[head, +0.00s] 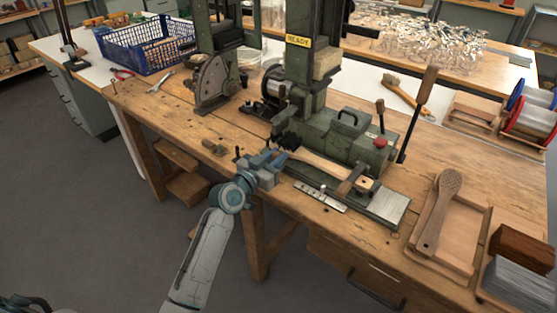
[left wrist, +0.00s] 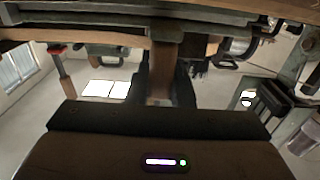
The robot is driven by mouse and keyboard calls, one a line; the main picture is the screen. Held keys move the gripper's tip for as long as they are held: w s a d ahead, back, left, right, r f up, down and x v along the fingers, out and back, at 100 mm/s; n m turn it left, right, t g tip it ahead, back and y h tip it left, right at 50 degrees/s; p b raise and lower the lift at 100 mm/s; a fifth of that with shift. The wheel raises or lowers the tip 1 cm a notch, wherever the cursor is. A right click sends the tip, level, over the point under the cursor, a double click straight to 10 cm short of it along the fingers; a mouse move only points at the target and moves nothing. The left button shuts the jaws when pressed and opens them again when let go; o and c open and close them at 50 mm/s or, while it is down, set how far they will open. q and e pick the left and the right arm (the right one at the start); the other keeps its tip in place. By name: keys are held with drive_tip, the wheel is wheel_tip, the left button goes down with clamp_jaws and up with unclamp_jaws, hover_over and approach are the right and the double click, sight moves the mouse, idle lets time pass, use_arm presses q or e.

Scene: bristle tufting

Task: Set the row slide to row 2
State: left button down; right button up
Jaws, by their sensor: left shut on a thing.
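My left gripper (head: 275,160) is at the front edge of the bench, at the left end of a wooden handle (head: 322,166) on the green machine (head: 335,132). In the left wrist view its dark fingers (left wrist: 165,85) are shut on a narrow wooden piece (left wrist: 160,92), which looks like that handle. The handle runs right to a small block with a wooden top (head: 364,183). A metal scale strip (head: 320,197) lies in front of it; its marks are too small to read. I cannot tell which row is set. My right gripper is out of view.
Dark bristles (head: 287,140) are close behind the gripper. A tall wooden lever (head: 421,95) and a red knob (head: 380,142) stand at the machine's right. A brush blank (head: 437,212) lies in a wooden tray (head: 464,266) at the right.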

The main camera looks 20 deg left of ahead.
use_arm(q)
drive_tip(key=c, duration=1.3)
unclamp_jaws()
drive_tip(key=shift+s, duration=0.1)
drive_tip(key=shift+s+a+f, duration=0.15)
drive_tip(key=shift+s+a, duration=0.05)
drive_tip(key=shift+s, duration=0.15)
drive_tip(key=b+v, duration=0.1)
drive_tip(key=v, duration=0.9)
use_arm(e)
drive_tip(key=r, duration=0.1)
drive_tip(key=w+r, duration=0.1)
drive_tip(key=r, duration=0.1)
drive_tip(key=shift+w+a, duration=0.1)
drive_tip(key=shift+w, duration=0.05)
